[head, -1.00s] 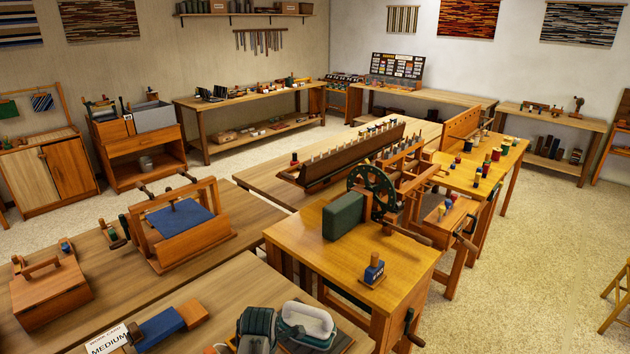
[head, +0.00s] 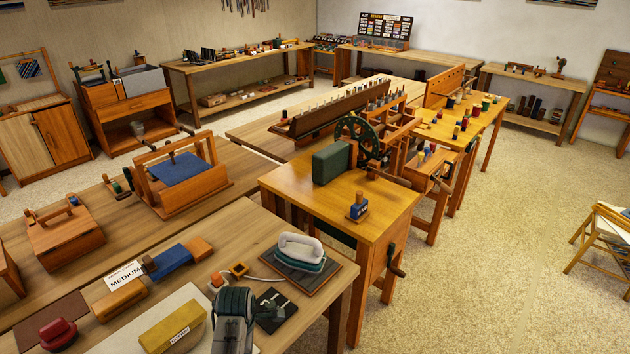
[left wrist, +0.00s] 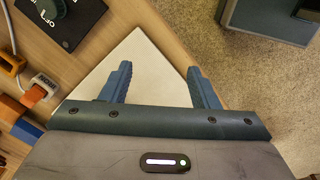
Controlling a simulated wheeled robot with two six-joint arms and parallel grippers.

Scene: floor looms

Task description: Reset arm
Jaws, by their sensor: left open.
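My left gripper (head: 234,306) shows at the bottom of the head view, above the front edge of the near table (head: 318,302). In the left wrist view its two blue ribbed fingers (left wrist: 159,70) are spread apart with nothing between them. They hang above a white board (left wrist: 135,62) lying near the table's edge. A black pad marked OFF (left wrist: 65,22) is at the upper left there. My right gripper is not in view.
On the near table are an iron (head: 301,248) on a dark mat, a yellow block (head: 172,328), a MEDIUM card (head: 124,276) and a red knobbed piece (head: 58,334). A bench with a spoked wheel (head: 358,140) stands beyond. Open floor (head: 480,270) lies at the right.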

